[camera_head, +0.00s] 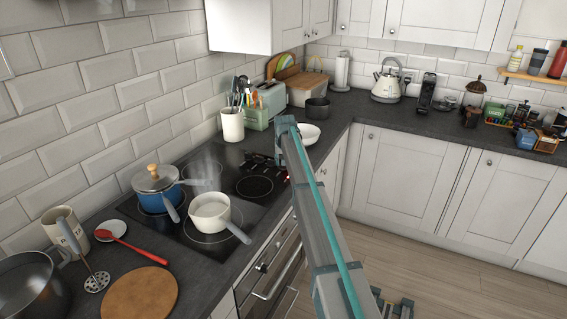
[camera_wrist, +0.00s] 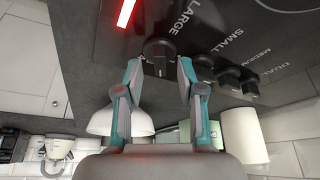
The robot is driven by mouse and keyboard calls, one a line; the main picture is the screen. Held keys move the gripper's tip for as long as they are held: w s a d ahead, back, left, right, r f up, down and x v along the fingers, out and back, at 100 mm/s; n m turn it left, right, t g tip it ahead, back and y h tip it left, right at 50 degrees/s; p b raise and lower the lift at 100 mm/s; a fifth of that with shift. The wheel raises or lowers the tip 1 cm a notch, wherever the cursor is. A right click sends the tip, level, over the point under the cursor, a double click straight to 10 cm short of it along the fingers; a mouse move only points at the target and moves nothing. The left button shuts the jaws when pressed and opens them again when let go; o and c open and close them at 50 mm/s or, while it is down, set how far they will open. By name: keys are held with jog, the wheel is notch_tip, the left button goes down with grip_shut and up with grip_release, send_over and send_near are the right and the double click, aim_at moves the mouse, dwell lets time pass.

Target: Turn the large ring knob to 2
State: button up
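The large ring knob (camera_wrist: 158,50) is a round black knob beside the printed word LARGE on the black hob panel in the wrist view. A pale mark shows on its lower part; I cannot read any number at it. My gripper (camera_wrist: 158,72) is open, with one teal-and-grey finger on each side of the knob. Small gaps show between the fingertips and the knob, and no contact is visible. In the head view my arm reaches over the far right of the hob (camera_head: 232,206), and hides the knob and the fingertips from clear sight.
Further black knobs (camera_wrist: 228,75) stand close to the right in the wrist view, near SMALL, MEDIUM and DUAL labels. A red light bar (camera_wrist: 126,13) glows nearby. A white saucepan (camera_head: 210,213) and a lidded blue pot (camera_head: 158,190) stand on the hob.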

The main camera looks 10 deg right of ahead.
jog(key=v, duration=1)
jog(key=shift+s+r, duration=0.2)
jog(key=shift+r, duration=0.15)
